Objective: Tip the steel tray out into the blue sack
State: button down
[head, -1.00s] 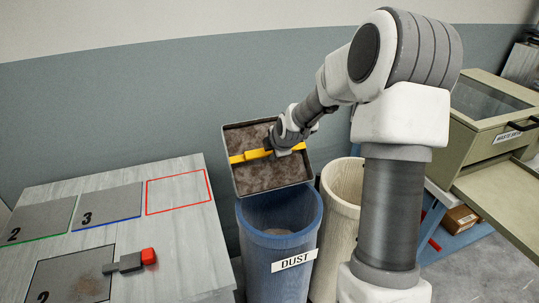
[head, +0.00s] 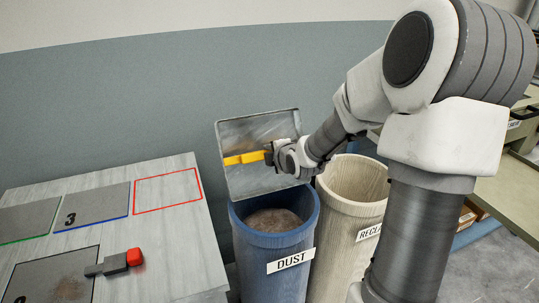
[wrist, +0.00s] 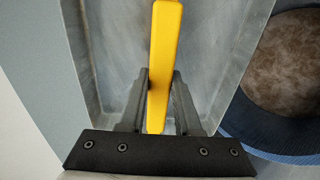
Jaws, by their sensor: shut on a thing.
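The steel tray (head: 262,178) is tilted steeply above the back rim of the blue sack (head: 250,258), which is labelled DUST. The tray's inside faces me and looks bare, with only faint smears. My gripper (head: 272,155) is shut on the tray's yellow bar (head: 240,159). In the wrist view the two fingers (wrist: 158,95) pinch the yellow bar (wrist: 163,40) from both sides. Brown-grey fluffy dust (head: 274,221) lies inside the blue sack, and it also shows in the wrist view (wrist: 295,62).
A cream sack (head: 352,185), its label partly hidden by my arm, stands right of the blue one. A table (head: 160,250) on the left bears numbered panels, a red-outlined empty square (head: 168,192) and a red-ended grey tool (head: 115,263). A beige cabinet (head: 510,190) stands far right.

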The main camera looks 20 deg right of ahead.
jog(key=shift+r, duration=0.15)
jog(key=shift+r+g+p, duration=0.4)
jog(key=shift+r+p, duration=0.15)
jog(key=shift+p, duration=0.7)
notch_tip(320, 180, up, 2)
jog(key=g+p, duration=0.3)
jog(key=p, duration=0.5)
jog(key=shift+g, duration=0.3)
notch_tip(320, 180, up, 3)
jog(key=g+p, duration=0.5)
jog(key=p, duration=0.7)
jog(key=shift+p, duration=0.3)
jog(key=p, duration=0.1)
jog(key=g+p, duration=0.1)
jog(key=p, duration=0.1)
jog(key=shift+r+g, duration=0.3)
jog(key=shift+g+p, duration=0.5)
jog(key=shift+p, duration=0.2)
